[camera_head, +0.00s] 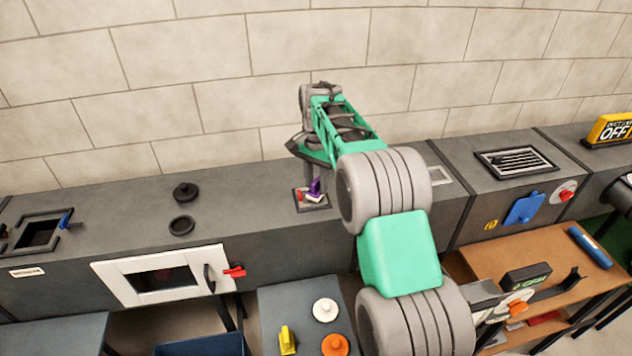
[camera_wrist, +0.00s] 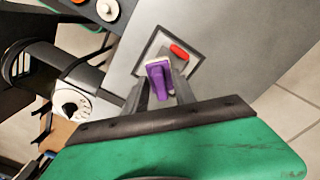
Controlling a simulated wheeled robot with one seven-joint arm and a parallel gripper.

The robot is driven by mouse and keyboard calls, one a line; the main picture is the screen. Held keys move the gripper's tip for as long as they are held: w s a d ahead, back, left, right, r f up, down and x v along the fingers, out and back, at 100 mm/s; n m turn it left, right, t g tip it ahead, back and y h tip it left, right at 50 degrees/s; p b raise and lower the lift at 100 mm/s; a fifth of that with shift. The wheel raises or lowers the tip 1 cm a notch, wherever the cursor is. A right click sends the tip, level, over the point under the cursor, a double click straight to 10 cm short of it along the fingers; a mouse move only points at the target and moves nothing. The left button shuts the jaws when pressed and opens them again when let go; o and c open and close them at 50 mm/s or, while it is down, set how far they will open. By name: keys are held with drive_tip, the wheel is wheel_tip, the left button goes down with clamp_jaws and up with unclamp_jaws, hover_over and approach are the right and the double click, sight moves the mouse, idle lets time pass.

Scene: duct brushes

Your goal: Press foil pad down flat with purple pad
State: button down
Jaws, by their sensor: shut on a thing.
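My gripper (camera_wrist: 160,88) is shut on the purple pad (camera_wrist: 158,80), whose block-like grip sits between the two fingers and has a pale base edge. In the head view, the purple pad (camera_head: 315,187) shows under my gripper at a dark square frame (camera_head: 299,209) on the duct top. The frame (camera_wrist: 143,58) also shows in the wrist view, with a grey surface inside and a red piece (camera_wrist: 179,51) beside the pad. The foil pad cannot be told clearly from that grey surface. Whether the purple pad touches it, I cannot tell.
A black knob (camera_head: 185,191) and a dark ring (camera_head: 181,226) are on the duct top to the left. An open square hatch (camera_head: 37,233) is at far left, a grille (camera_head: 515,162) at right. A tiled wall rises behind. The duct top around the frame is clear.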

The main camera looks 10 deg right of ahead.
drive_tip(key=shift+f, duration=0.65)
idle(0.8)
wheel_tip(320, 180, up, 7)
drive_tip(key=p, duration=0.5)
drive_tip(key=shift+r, duration=0.15)
idle(0.3)
drive_tip(key=shift+w+f+b, duration=0.2)
drive_tip(key=shift+f+b, duration=0.1)
drive_tip(key=shift+f, duration=0.7)
drive_tip(key=shift+w+f+b, duration=0.25)
drive_tip(key=shift+f+b, duration=0.05)
drive_tip(key=shift+f, duration=0.7)
drive_tip(key=shift+w+f+b, duration=0.2)
drive_tip(key=shift+f+b, duration=0.1)
drive_tip(key=shift+f, duration=0.7)
drive_tip(key=shift+f, duration=0.65)
drive_tip(key=shift+r, duration=0.1)
